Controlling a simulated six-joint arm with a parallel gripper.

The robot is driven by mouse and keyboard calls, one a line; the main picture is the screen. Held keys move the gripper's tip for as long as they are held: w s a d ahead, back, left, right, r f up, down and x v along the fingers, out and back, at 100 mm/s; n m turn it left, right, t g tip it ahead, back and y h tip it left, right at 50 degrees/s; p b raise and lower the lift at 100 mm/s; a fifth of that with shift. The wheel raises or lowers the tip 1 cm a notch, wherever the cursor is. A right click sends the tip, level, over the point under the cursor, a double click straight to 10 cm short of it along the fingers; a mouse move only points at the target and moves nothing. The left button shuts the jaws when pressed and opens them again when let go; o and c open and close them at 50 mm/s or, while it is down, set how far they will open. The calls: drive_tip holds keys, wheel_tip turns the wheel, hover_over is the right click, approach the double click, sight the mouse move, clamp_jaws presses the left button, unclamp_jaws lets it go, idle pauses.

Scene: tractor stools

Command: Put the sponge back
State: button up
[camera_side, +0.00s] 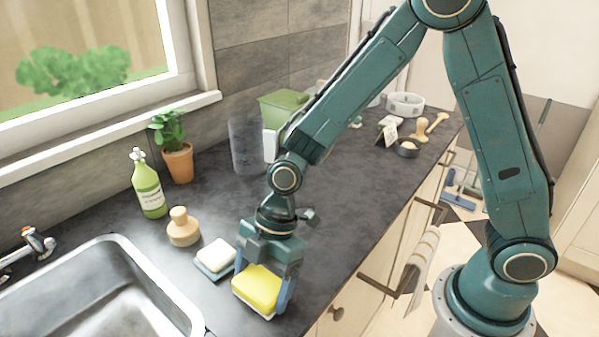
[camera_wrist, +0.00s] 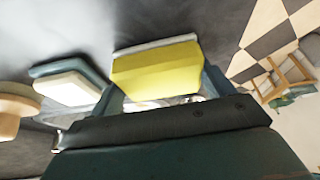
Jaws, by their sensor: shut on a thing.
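My gripper (camera_side: 262,283) is shut on the yellow sponge (camera_side: 258,286), which has a pale layer along its lower edge. In the side view the sponge is between the two fingers, low at the counter's front edge; I cannot tell whether it touches the counter. The wrist view also shows the sponge (camera_wrist: 158,70) between the fingers. Left of it a white block (camera_side: 216,254) sits on a dark teal dish (camera_side: 205,270); both also show in the wrist view. A wooden-handled brush (camera_side: 183,229) stands farther left.
A steel sink (camera_side: 160,290) is at the left. A green soap bottle (camera_side: 149,186) and a potted plant (camera_side: 178,160) stand behind. A green bin (camera_side: 283,106) and a clear cylinder (camera_side: 244,146) are near the wall.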

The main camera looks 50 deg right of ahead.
drive_tip(key=shift+f, duration=0.1)
drive_tip(key=o, duration=1.1)
drive_tip(key=shift+r, duration=0.2)
drive_tip(key=v, duration=1.2)
drive_tip(key=shift+r, duration=0.1)
